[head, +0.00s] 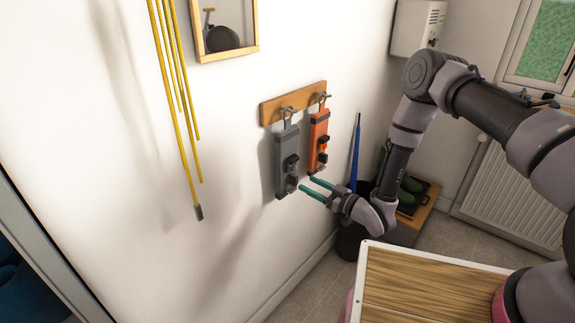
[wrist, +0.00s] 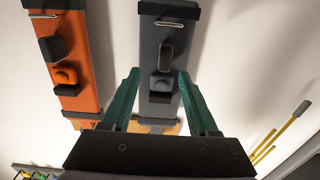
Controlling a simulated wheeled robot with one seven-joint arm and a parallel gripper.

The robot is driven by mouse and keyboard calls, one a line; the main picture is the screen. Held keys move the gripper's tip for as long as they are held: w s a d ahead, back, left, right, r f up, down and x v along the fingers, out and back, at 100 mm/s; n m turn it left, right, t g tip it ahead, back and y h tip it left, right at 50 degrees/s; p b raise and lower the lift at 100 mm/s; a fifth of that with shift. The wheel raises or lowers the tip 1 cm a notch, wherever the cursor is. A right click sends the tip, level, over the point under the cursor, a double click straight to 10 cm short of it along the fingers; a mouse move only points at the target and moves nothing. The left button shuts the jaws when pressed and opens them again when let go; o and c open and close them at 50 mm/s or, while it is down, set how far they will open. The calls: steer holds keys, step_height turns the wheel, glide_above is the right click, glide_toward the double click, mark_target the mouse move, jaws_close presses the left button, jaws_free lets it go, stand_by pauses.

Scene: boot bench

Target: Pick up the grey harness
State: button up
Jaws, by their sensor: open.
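The grey harness (head: 287,160) hangs by a loop from the left hook of a wooden rack on the white wall. It is a long flat grey piece with dark ends and dark fittings. My gripper (head: 305,183) is open, with its two green fingers pointing at the wall by the lower end of the grey harness. In the wrist view the grey harness (wrist: 168,38) lies between the fingertips in the picture, one finger on each side. I see no contact, and the exact gap in depth is unclear.
An orange harness (head: 318,138) hangs close beside it on the wooden rack (head: 272,112); it also shows in the wrist view (wrist: 82,55). Yellow cords (head: 185,110) hang further left. A wood-topped bench (head: 420,290) stands below my arm, with a dark bin (head: 350,240) behind it.

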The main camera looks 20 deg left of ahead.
mark_target(297, 179)
steer(key=x, duration=0.5)
steer(key=shift+s+a+r, duration=0.15)
steer(key=shift+s+r, duration=0.15)
steer(key=shift+s, duration=0.1)
steer(key=shift+w+a, duration=0.2)
steer(key=shift+a, duration=0.1)
steer(key=shift+c, duration=0.3)
jaws_close()
stand_by(0.5)
